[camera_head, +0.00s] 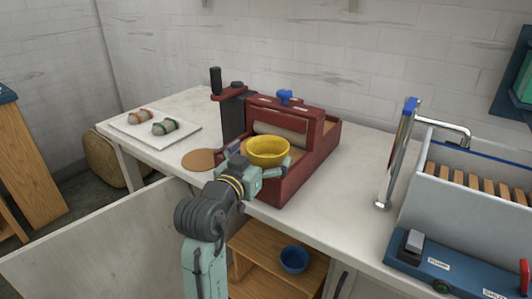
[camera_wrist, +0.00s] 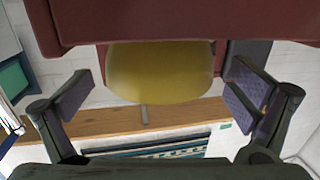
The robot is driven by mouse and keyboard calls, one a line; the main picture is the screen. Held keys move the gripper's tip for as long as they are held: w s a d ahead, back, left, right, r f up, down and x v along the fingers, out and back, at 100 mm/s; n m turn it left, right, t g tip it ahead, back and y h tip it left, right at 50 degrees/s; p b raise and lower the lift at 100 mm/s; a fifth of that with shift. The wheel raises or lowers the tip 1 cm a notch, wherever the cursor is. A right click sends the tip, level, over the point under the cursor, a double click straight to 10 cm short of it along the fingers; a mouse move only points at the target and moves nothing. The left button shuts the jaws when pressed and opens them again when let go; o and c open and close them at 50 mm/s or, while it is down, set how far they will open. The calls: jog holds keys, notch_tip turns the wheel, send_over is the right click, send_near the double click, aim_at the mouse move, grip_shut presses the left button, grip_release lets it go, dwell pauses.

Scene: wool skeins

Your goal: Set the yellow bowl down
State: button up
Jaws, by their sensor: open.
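The yellow bowl (camera_head: 267,152) is upright at the front of the dark red machine (camera_head: 296,178), below its pale roller. In the wrist view the bowl (camera_wrist: 160,75) lies between my two fingers, with gaps on both sides, and a dark red edge covers part of it. My gripper (camera_head: 261,168) is open around the bowl from the near side. What the bowl's base rests on is hidden.
A round brown disc (camera_head: 199,160) lies left of the machine. A white tray (camera_head: 185,138) with two wrapped skeins is at the far left. A metal tap-like post (camera_head: 397,155) stands right, near a slatted grey bin (camera_head: 455,205). A blue bowl (camera_head: 294,259) sits on the lower shelf.

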jog(key=b+v, duration=0.1)
jog(key=v, duration=0.8)
jog(key=shift+b, duration=0.35)
